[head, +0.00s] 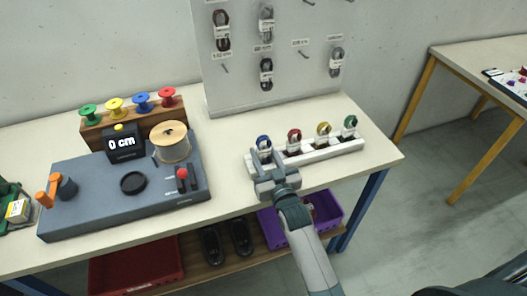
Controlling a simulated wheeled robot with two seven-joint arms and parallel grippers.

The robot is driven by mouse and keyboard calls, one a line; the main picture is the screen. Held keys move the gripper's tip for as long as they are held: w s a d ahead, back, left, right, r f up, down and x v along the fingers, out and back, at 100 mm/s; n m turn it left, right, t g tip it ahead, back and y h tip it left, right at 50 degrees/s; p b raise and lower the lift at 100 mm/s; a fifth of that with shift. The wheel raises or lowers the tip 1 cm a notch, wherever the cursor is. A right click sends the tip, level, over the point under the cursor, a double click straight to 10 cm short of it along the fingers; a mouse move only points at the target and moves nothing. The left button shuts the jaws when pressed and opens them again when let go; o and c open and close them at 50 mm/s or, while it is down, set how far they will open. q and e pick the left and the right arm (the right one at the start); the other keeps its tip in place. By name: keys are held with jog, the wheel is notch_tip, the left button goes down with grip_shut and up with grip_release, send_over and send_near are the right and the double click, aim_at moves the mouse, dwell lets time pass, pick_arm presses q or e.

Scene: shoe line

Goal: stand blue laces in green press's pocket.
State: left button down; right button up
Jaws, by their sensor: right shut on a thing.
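The blue laces (264,143) stand at the left end of a white rack (333,150) on the table's right part. My right gripper (265,162) comes from the lower right and is shut on the blue laces at that rack slot. Its fingers hide the lower part of the bundle, so I cannot tell whether it is lifted. No green press with a pocket shows clearly. A green thing (8,188) is cut off at the left edge. My left gripper is not in view.
Red (294,141), yellow (322,137) and green laces (349,127) stand in the same rack. A blue-grey machine (95,200) with a spool (171,143) fills the table's left. A pegboard (280,85) stands behind. The table between machine and rack is clear.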

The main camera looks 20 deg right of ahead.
aim_at(264, 158)
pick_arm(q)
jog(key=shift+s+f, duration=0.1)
pick_arm(e)
jog(key=shift+f, duration=0.25)
jog(key=o, duration=1)
jog(key=shift+f+b, duration=0.15)
jog(key=shift+b, duration=0.4)
jog(key=shift+s, duration=0.3)
jog(key=s+b, duration=0.1)
jog(key=s, duration=0.2)
jog(key=shift+s+b, duration=0.3)
jog(key=shift+s, duration=0.05)
jog(key=shift+s+r, duration=0.2)
jog(key=shift+s, duration=0.35)
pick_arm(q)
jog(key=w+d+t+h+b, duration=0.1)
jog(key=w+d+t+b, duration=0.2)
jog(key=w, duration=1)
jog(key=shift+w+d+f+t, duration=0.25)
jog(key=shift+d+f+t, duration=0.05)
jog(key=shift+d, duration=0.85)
pick_arm(e)
jog(key=shift+s+d+r, duration=0.1)
jog(key=shift+s, duration=2.9)
jog(key=shift+s+d, duration=0.1)
jog(key=shift+s, duration=2.9)
